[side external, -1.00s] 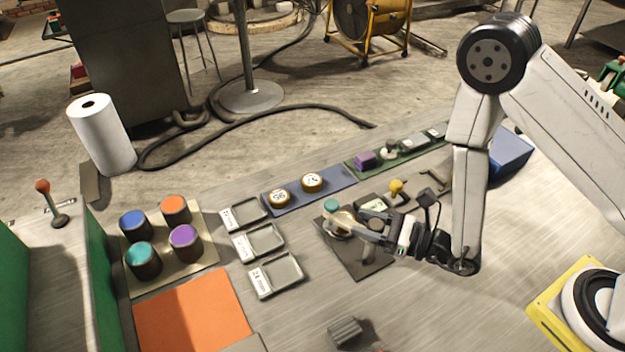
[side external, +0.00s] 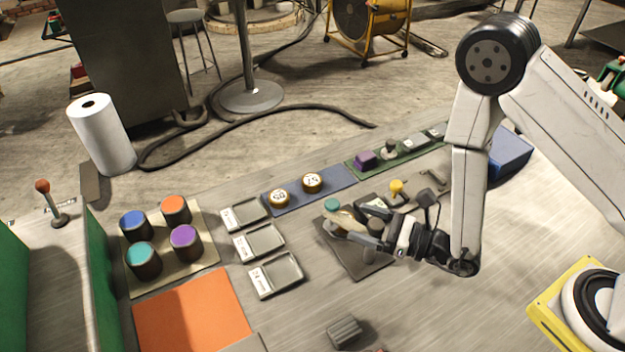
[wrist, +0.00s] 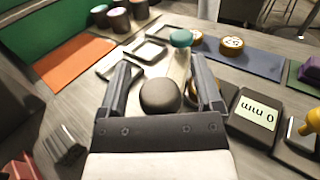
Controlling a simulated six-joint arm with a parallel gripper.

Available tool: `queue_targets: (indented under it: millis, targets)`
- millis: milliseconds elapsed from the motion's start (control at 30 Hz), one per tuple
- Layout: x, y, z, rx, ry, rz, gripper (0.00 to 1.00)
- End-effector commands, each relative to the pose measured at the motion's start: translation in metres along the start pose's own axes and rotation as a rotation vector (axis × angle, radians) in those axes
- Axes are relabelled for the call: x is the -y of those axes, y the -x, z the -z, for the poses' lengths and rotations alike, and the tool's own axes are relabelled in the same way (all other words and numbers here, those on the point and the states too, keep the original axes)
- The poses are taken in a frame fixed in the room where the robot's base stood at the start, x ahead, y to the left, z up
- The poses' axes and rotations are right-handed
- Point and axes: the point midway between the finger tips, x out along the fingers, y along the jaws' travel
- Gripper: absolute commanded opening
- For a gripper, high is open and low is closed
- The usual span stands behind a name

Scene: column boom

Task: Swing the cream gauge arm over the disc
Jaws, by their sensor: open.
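The cream gauge arm (wrist: 178,72) runs between my jaws in the wrist view. A teal knob (wrist: 181,38) is at its far end and a dark round knob (wrist: 160,96) at its near end. In the side view the arm (side external: 350,222) is partly hidden by my gripper. My gripper (wrist: 165,82) is open, one finger on each side of the arm and dark knob, with gaps visible. It also shows low over the dark gauge base in the side view (side external: 364,222). A brass disc (wrist: 219,92) shows partly behind the right finger. The gauge display (wrist: 257,113) reads 0 mm.
Three grey trays (side external: 275,276) lie left of the gauge. A blue strip (side external: 338,178) with two brass-edged discs lies behind it. Several coloured-top cylinders (side external: 184,240) and an orange mat (side external: 190,312) are at left. A yellow knob (side external: 397,187) stands close to my gripper.

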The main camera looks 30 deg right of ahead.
Motion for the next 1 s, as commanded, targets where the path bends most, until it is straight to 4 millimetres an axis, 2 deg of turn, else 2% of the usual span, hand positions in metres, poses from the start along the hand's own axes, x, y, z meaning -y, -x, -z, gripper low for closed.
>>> queue_targets:
  millis: [367, 1000]
  targets:
    - [-0.0001, 0.0002, -0.0002, 0.001, 0.0, -0.05, 0.84]
    - [-0.0033, 0.0005, -0.0003, 0.001, 0.001, -0.276, 0.84]
